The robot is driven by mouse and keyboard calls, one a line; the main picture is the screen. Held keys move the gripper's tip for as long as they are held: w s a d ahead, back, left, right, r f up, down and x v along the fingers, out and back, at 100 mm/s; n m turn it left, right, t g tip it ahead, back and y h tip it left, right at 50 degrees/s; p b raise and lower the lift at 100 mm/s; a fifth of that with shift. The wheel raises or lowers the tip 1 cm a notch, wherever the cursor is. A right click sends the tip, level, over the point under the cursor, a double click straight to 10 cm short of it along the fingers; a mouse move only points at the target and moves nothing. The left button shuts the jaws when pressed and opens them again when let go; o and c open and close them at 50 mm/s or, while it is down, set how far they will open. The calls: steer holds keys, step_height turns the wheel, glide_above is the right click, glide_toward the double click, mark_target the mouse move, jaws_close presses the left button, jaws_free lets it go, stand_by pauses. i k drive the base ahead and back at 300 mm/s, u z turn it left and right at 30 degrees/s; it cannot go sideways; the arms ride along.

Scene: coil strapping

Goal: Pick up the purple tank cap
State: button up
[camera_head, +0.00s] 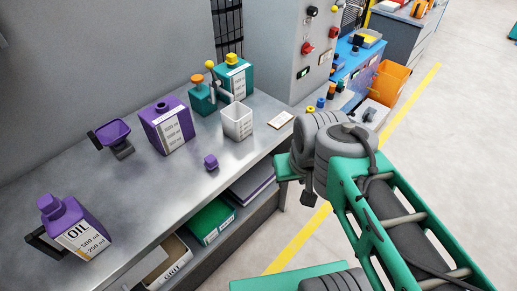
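The purple tank cap (211,161) is a small purple piece on the metal bench top, near the front edge. It stands alone, touching nothing but the bench. The purple tank (168,125) stands behind it and to the left, with an open round hole on top and a white label in front.
A white measuring cup (237,121), teal containers (235,80) and a small card (281,120) are behind. Shelves below hold a green box (209,222). Bench space around the cap is clear.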

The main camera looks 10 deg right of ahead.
mark_target(211, 163)
steer(key=z, duration=0.2)
steer(key=i, duration=0.9)
steer(key=u, duration=1.45)
